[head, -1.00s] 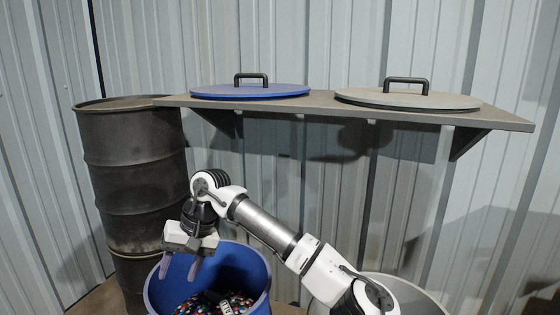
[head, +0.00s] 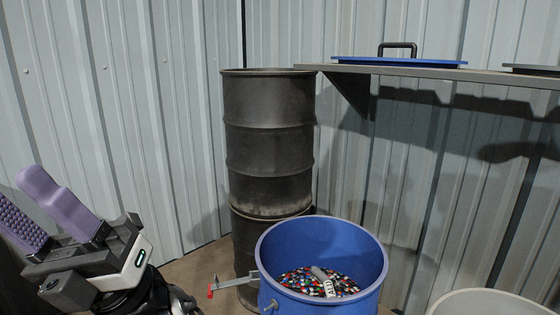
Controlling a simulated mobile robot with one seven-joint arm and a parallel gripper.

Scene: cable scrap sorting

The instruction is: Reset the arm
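My gripper (head: 52,205) is at the lower left of the head view, with its two purple padded fingers pointing up and to the left. The fingers are apart with a gap between them, and I see nothing held there. My gripper is well to the left of the blue bin (head: 365,255), clear of it. The blue bin stands open and holds many small coloured pieces (head: 300,280) and a grey-white item with dark markings (head: 325,280). Most of my arm is out of the picture.
A dark steel drum stack (head: 268,140) stands behind the blue bin. A pale bin (head: 490,302) shows at the lower right. A red-tipped metal bracket (head: 228,285) sticks out beside the blue bin.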

